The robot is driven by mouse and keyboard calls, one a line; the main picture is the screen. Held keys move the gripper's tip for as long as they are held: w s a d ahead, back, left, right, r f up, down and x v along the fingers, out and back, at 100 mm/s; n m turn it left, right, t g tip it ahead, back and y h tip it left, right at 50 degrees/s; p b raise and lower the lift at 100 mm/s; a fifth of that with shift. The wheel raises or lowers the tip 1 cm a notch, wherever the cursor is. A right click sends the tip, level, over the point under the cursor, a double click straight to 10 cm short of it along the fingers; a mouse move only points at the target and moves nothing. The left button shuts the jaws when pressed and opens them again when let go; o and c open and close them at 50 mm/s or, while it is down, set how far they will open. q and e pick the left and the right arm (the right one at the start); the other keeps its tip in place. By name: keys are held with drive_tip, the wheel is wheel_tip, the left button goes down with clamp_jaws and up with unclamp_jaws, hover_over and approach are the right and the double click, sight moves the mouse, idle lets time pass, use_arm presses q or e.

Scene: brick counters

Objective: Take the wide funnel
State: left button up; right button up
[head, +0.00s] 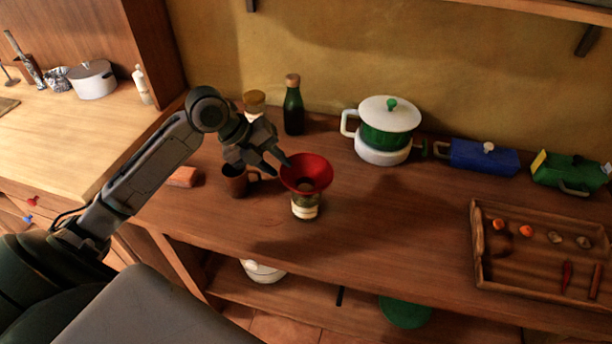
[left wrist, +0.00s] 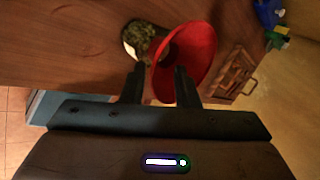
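The wide red funnel (head: 307,172) sits mouth up on a glass jar (head: 305,206) with a pale label on the wooden counter. In the left wrist view the funnel (left wrist: 200,50) shows beside the jar with green contents (left wrist: 140,38). My left gripper (head: 280,170) reaches in from the left at the funnel's left rim. In the left wrist view its two fingers (left wrist: 160,84) are apart, with part of the red rim showing between them. I cannot tell whether a finger touches the rim. My right gripper is not in view.
A brown mug (head: 236,182) stands just left of the jar, below my left gripper. A dark green bottle (head: 293,108) and a white-and-green pot (head: 386,132) stand behind. A wooden tray (head: 478,250) lies to the right. Counter between jar and tray is clear.

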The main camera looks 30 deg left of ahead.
sight(284, 172)
use_arm(q)
drive_tip(key=shift+p+x, duration=0.55)
drive_tip(key=shift+x, duration=1.4)
drive_tip(key=shift+s, duration=0.15)
drive_tip(key=shift+c, duration=0.2)
clamp_jaws()
